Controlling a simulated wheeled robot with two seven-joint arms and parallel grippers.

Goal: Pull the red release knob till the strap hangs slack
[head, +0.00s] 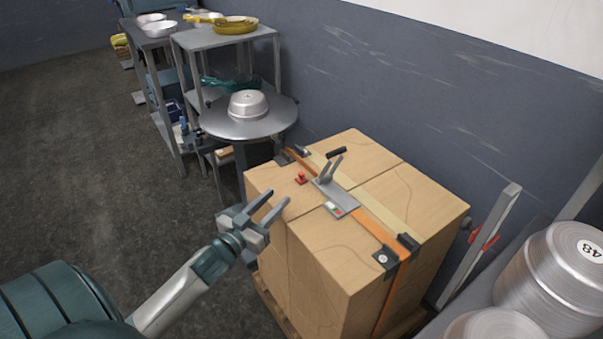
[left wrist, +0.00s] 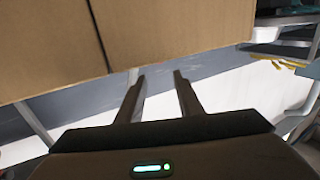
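The red release knob (head: 300,178) stands on top of the strapped box stack (head: 325,270), near its left edge. The orange strap (head: 375,227) runs across the box tops and down the front side, over dark corner protectors (head: 386,258). It looks flat against the boxes. A grey ratchet buckle (head: 336,192) with upright levers sits on the strap. My left gripper (head: 278,202) is open and empty, just left of the boxes and apart from the knob. In the left wrist view its two fingers (left wrist: 159,80) are spread below the cardboard side (left wrist: 160,40). My right gripper is not in view.
A wall runs behind the stack. The floor at left is clear.

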